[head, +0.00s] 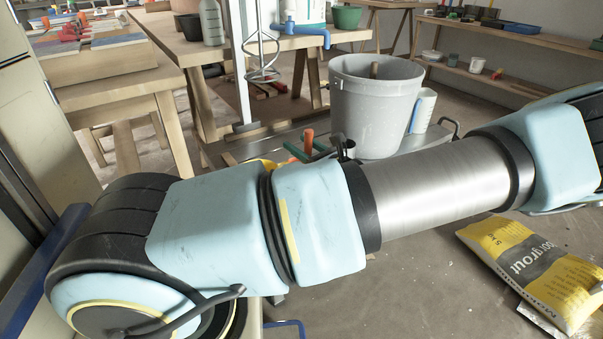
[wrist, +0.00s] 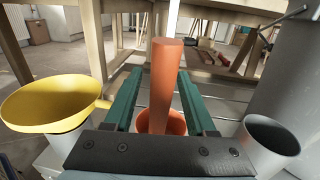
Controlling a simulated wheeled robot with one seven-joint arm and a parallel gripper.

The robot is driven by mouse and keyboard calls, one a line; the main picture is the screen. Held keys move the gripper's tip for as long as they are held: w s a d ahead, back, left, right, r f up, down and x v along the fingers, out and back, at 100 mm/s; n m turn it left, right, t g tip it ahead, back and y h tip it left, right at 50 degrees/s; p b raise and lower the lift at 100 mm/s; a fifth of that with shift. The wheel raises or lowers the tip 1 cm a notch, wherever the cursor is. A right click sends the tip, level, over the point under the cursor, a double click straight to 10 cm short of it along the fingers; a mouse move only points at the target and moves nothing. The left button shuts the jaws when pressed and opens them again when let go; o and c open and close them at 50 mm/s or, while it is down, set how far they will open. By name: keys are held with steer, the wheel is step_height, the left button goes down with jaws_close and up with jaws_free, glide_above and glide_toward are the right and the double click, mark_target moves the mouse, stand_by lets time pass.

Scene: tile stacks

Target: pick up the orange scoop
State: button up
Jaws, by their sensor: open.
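The orange scoop (wrist: 163,85) stands with its handle up in the wrist view. Its round orange lower part (wrist: 176,122) shows below, partly behind the dark gripper body. My gripper (wrist: 158,74) is open, with one green finger on each side of the handle. I cannot tell whether either finger touches it. In the head view the scoop's orange handle (head: 308,139) shows just above my arm, between the green fingers of my gripper (head: 307,151). My arm hides the rest of it.
A yellow funnel-like scoop (wrist: 50,100) is close on the left, and a grey cup (wrist: 271,135) close on the right. A large grey bucket (head: 372,110) with a white jug (head: 424,108) stands behind. A yellow grout bag (head: 535,265) lies on the floor at right.

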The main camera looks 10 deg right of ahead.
steer(key=shift+c, duration=0.2)
jaws_close()
stand_by(1.1)
